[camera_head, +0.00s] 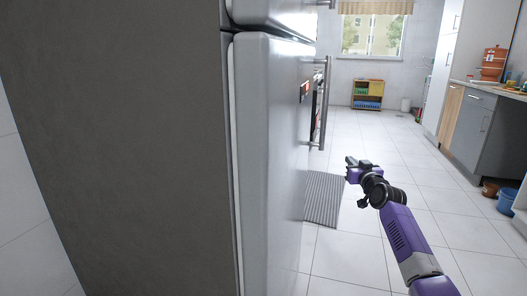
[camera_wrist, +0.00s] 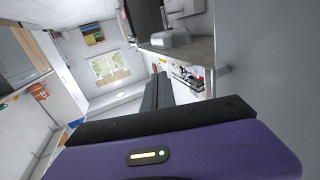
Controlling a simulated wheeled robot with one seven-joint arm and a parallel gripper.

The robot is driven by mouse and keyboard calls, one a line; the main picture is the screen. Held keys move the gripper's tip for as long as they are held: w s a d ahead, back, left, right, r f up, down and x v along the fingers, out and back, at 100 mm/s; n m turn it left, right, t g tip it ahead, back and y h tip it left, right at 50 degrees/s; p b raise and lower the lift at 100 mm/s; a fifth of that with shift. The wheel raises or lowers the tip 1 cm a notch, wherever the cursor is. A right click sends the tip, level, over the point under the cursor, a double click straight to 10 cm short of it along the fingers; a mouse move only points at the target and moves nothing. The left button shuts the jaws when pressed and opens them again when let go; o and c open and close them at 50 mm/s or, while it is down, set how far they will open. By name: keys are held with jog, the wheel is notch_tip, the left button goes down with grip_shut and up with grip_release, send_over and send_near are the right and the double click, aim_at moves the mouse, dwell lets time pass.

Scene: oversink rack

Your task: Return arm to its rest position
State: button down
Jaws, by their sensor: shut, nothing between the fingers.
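My arm, purple and black, reaches into the head view from the lower right. My gripper (camera_head: 350,161) is at its far end, over the tiled floor and to the right of the fridge. In the wrist view my gripper (camera_wrist: 157,78) shows as dark fingers closed together beyond the purple housing. It is shut and holds nothing. No object touches the fingers in either view.
A large grey fridge (camera_head: 268,150) with a long vertical handle (camera_head: 326,105) fills the left and middle. A striped mat (camera_head: 322,198) lies beside it. Cabinets (camera_head: 466,118) line the right, with a blue bucket (camera_head: 507,201) on the floor. The tiled floor between is clear.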

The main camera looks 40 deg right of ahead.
notch_tip(320, 180, up, 5)
jog(key=s+t+h, duration=0.1)
jog(key=s+a+f+t, duration=0.1)
jog(key=s+a+f, duration=0.4)
jog(key=a, duration=0.7)
jog(key=s+a+f+m+y, duration=0.1)
jog(key=s+a+f, duration=0.45)
jog(key=a, duration=0.65)
jog(key=s+a+f+t, duration=0.1)
jog(key=s+a+f, duration=0.4)
jog(key=a, duration=0.6)
jog(key=s+a+f+n+g+y, duration=0.1)
jog(key=s+a+n+y, duration=0.15)
jog(key=s+a, duration=0.65)
jog(key=s+a+f+n+g+y, duration=0.15)
jog(key=s+a+y, duration=0.3)
jog(key=s, duration=0.85)
jog(key=s+a+f+n+g+y, duration=0.1)
jog(key=s+a+n+y, duration=0.15)
jog(key=s+a, duration=0.7)
notch_tip(320, 180, up, 31)
jog(key=d+p, duration=0.1)
jog(key=p, duration=3)
jog(key=shift+s+d+r+n+p, duration=0.15)
jog(key=shift+s+d+n+p, duration=0.15)
jog(key=shift+s+n+p, duration=0.1)
